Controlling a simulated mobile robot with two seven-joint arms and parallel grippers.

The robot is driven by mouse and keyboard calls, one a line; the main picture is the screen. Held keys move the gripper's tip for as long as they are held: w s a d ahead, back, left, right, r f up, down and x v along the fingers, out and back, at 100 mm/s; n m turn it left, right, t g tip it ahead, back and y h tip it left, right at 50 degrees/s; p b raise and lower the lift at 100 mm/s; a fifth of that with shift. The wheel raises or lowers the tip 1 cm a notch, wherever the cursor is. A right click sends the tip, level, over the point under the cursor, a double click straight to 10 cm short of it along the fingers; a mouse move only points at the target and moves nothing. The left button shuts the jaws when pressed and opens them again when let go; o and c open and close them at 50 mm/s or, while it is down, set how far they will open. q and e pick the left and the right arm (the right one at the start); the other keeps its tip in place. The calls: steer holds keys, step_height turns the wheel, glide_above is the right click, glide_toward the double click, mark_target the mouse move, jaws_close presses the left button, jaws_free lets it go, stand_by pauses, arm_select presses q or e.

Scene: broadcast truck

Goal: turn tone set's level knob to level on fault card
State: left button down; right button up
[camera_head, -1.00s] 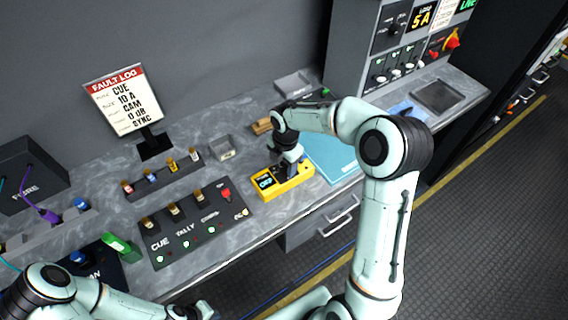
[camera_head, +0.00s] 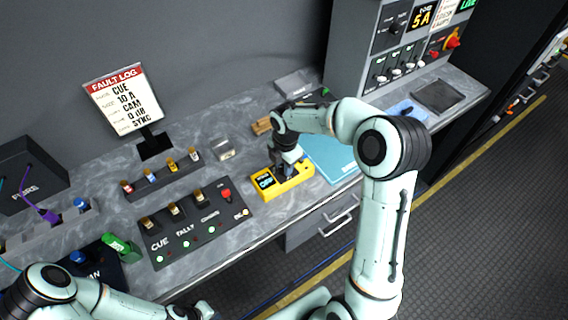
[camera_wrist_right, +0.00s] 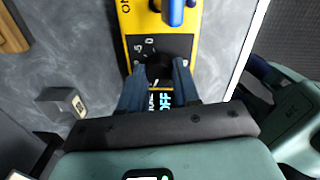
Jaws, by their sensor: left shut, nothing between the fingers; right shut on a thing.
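The yellow tone set (camera_head: 296,186) lies on the grey counter, and my right gripper (camera_head: 284,172) is over it from above. In the right wrist view the tone set (camera_wrist_right: 124,14) has a dark dial plate (camera_wrist_right: 176,46) with marks including 0 and -5. My right gripper (camera_wrist_right: 160,88) is shut on the black level knob (camera_wrist_right: 158,68), which its fingers mostly hide. A display reads OFF. The fault card (camera_head: 123,101) stands upright at the back left and reads CUE, 10 A, CAM, 0 dB, SYNC. My left gripper (camera_head: 203,311) is shut and empty at the bottom edge.
A black panel (camera_head: 195,222) with several switches is left of the tone set. A blue folder (camera_head: 333,158) lies right of it. A small grey box (camera_head: 222,150) and a wooden block (camera_head: 262,126) are behind it. A grey rack (camera_head: 400,50) stands at the back right.

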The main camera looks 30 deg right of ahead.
steer(key=m+b, duration=0.1)
steer(key=m, duration=0.4)
steer(key=shift+m, duration=0.4)
steer(key=m, duration=0.3)
steer(key=shift+m, duration=0.3)
steer(key=m, duration=0.3)
steer(key=shift+a+m+b, duration=0.1)
steer(key=shift+m+b, duration=0.25)
steer(key=shift+m, duration=0.05)
steer(key=m, duration=0.3)
steer(key=shift+w+m, duration=0.1)
steer(key=shift+m, duration=0.2)
steer(key=m, duration=0.3)
steer(key=shift+m, duration=0.3)
arm_select(q)
steer(key=shift+g, duration=0.3)
steer(key=s+f, duration=0.2)
steer(key=s, duration=0.1)
steer(key=shift+f, duration=0.35)
arm_select(e)
steer(key=m, duration=0.6)
steer(key=shift+g, duration=0.3)
steer(key=shift+m, duration=0.4)
